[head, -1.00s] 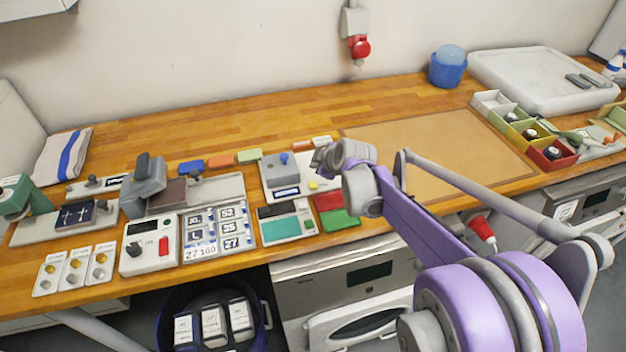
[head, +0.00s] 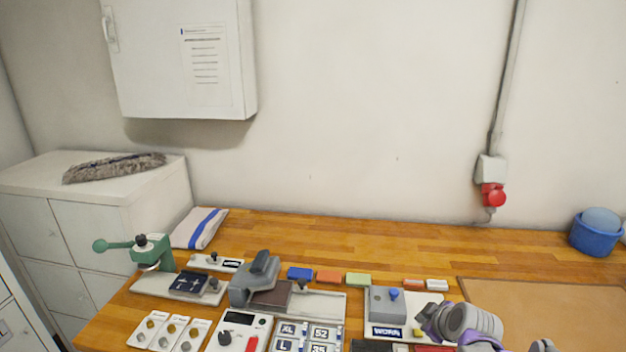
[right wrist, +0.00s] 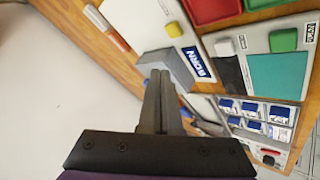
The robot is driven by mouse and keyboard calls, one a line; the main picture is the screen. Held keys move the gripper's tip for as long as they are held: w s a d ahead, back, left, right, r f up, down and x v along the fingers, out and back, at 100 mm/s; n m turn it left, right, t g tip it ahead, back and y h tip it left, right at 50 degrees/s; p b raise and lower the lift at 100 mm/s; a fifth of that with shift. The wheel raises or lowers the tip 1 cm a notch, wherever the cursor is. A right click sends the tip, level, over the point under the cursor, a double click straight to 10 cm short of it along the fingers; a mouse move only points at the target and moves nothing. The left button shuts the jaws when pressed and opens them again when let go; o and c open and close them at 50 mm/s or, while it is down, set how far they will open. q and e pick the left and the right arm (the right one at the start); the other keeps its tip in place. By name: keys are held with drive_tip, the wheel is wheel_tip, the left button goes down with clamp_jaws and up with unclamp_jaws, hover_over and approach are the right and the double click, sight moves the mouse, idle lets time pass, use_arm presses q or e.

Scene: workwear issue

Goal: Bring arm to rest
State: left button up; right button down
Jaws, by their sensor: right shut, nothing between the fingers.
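My right gripper (head: 432,318) shows at the lower right of the head view, its arm cut off by the bottom edge. It appears just right of a grey block with a blue knob (head: 386,304) on a white plate. In the right wrist view its fingers (right wrist: 160,88) are together and empty, in front of the wooden bench. I cannot tell whether they touch anything. My left gripper is not in view.
The bench (head: 420,235) holds a grey press-like device (head: 252,284), a green lever tool (head: 150,250), several coloured blocks and a blue tub (head: 594,236). A white wall cabinet (head: 180,60) hangs above left. The bench's back strip is mostly clear.

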drive_tip(key=s+a+f+m+g, duration=0.1)
drive_tip(key=s+a, duration=0.3)
drive_tip(key=s, duration=0.4)
drive_tip(key=s+a+f+m+g, duration=0.1)
drive_tip(key=s+a+f+m, duration=0.2)
drive_tip(key=s, duration=0.5)
drive_tip(key=s+a+f+m+g, duration=0.1)
drive_tip(key=s+a+m, duration=0.3)
drive_tip(key=s, duration=0.5)
drive_tip(key=shift+a+f, duration=0.5)
drive_tip(key=shift+a, duration=0.6)
